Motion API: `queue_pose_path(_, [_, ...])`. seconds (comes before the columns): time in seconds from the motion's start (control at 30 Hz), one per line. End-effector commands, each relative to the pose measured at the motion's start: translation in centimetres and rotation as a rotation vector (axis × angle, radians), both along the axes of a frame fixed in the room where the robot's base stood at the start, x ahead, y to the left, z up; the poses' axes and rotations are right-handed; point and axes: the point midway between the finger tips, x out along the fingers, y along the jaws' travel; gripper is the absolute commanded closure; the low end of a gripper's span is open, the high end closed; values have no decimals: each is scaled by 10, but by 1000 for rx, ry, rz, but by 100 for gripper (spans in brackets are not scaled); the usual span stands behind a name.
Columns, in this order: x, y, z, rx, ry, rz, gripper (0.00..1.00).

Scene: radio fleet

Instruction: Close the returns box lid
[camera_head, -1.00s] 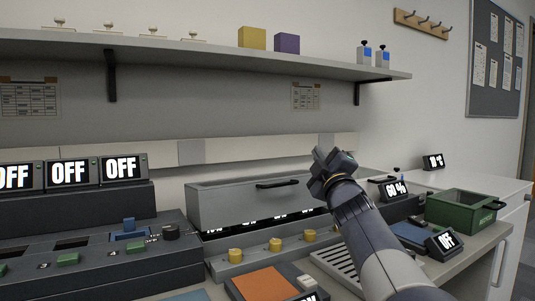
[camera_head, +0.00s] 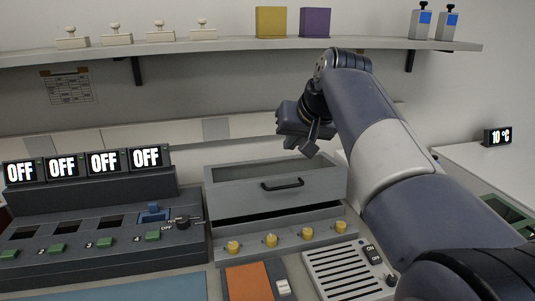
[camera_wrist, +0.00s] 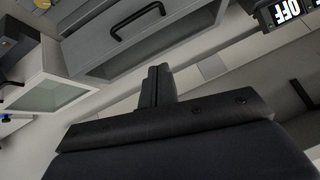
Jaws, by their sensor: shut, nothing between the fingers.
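I cannot tell for sure which thing is the returns box. A grey box-like unit (camera_head: 245,185) with a black bar handle (camera_head: 283,184) stands at the back of the counter, with a dark gap under its front panel. Its handle also shows in the wrist view (camera_wrist: 137,20). No lid is clearly seen. My gripper (camera_head: 311,148) is shut and empty, above the grey unit's back right; its shut fingers (camera_wrist: 157,85) show in the wrist view.
A shelf (camera_head: 180,43) above carries stampers, a yellow block (camera_head: 271,22) and a purple block (camera_head: 315,22). Yellow knobs (camera_head: 271,240) line the unit's front. A dark console (camera_head: 90,215) with OFF displays is at left. The white counter (camera_head: 480,160) at right has clear room.

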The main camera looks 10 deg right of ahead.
Motion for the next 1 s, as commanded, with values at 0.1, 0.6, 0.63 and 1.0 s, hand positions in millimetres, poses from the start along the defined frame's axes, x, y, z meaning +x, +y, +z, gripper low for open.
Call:
queue_pose_path(0.1, [-8,9,7,37,39,14,100])
queue_pose_path(0.6, [35,24,-60,43,52,19,100])
queue_pose_path(0.63, [39,25,-65,42,53,18,100])
queue_pose_path(1.0, [42,36,-109,42,47,17,100])
